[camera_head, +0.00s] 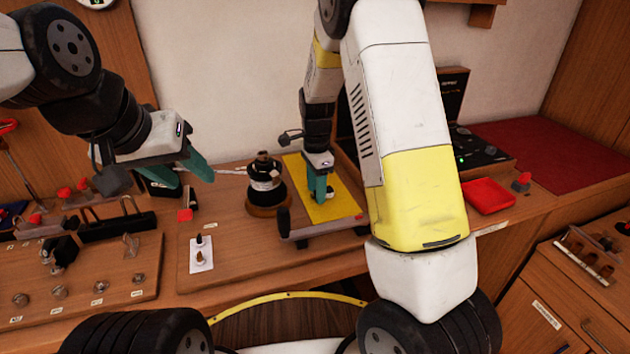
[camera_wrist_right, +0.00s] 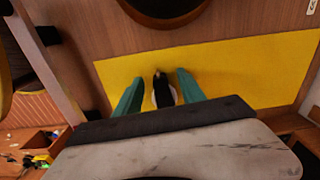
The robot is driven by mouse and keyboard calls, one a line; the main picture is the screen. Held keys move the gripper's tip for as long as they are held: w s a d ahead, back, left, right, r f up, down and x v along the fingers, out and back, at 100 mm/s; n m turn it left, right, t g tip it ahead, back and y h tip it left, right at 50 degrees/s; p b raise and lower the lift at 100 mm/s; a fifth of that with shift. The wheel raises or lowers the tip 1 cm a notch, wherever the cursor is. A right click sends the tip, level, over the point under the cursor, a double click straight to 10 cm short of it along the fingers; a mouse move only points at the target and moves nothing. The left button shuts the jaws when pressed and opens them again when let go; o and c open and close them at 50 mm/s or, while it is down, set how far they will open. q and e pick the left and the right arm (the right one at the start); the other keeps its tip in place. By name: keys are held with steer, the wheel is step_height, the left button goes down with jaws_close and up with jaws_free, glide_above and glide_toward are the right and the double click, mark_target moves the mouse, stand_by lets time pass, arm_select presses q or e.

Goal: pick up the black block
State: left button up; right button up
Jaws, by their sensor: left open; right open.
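A small black block (camera_wrist_right: 163,92) lies on the yellow mat (camera_wrist_right: 235,65), with something white showing at its sides. In the head view the block (camera_head: 329,191) is a small dark shape, partly hidden by my right gripper (camera_head: 321,196). In the right wrist view the teal fingers of my right gripper (camera_wrist_right: 160,80) are apart, one on each side of the block. I cannot tell whether they touch it. My left gripper (camera_head: 187,177) is open and empty above the left part of the bench.
A black spool-like post (camera_head: 264,182) on a wooden base stands left of the yellow mat. A grey bar with a black handle (camera_head: 283,222) lies in front of the mat. A red tray (camera_head: 489,196) is at right.

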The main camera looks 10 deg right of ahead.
steer(key=shift+f, duration=0.15)
jaws_close()
